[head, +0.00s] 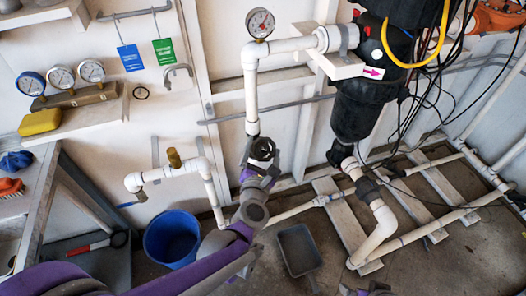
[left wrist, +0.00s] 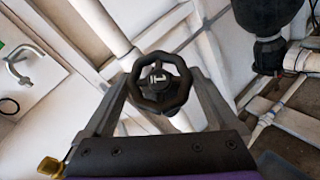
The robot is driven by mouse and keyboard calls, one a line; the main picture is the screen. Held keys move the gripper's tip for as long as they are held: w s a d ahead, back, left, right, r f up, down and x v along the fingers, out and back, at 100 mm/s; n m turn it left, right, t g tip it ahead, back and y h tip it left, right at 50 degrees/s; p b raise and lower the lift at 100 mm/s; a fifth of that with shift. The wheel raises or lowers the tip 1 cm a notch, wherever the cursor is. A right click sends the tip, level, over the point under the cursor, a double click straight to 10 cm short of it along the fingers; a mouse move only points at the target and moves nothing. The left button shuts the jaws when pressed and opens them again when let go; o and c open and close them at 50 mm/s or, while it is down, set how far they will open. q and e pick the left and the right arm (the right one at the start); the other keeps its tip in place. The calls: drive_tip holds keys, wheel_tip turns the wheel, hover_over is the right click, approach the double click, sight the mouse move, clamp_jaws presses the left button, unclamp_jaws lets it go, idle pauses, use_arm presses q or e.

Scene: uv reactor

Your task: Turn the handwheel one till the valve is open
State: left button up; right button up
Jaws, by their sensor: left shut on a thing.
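The black handwheel (left wrist: 158,82) has a pale mark like a 1 on its hub. In the left wrist view it faces me between the two fingers of my left gripper (left wrist: 160,90), one on each side of the rim. In the head view the handwheel (head: 263,148) is on the white pipe below the gauge. My left gripper (head: 259,170) reaches it from below and is shut on it, hiding part of it. A small dark shape at the head view's bottom edge may be my right gripper; its jaws cannot be made out.
A pressure gauge (head: 260,23) stands above the pipe. A black reactor housing (head: 357,107) with loose cables hangs to the right. A blue bucket (head: 172,238) and a grey dustpan (head: 297,250) are on the floor. A shelf with several gauges is at left.

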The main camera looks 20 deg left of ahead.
use_arm(q)
drive_tip(key=n+y, duration=0.1)
drive_tip(key=n, duration=0.1)
drive_tip(key=n+y, duration=0.2)
drive_tip(key=shift+w+d+n+y, duration=0.1)
drive_tip(key=shift+d+n+y, duration=0.1)
drive_tip(key=shift+n+y, duration=0.15)
drive_tip(key=shift+n+g+y, duration=0.8)
drive_tip(key=shift+n+y, duration=1.05)
drive_tip(key=shift+n, duration=0.9)
drive_tip(key=shift+a+y, duration=0.1)
drive_tip(key=shift+y, duration=0.2)
drive_tip(key=o, duration=1)
drive_tip(key=p+v, duration=0.1)
drive_tip(key=v, duration=0.9)
drive_tip(key=shift+s+d, duration=0.2)
drive_tip(key=shift+s, duration=0.1)
drive_tip(key=shift+r, duration=0.1)
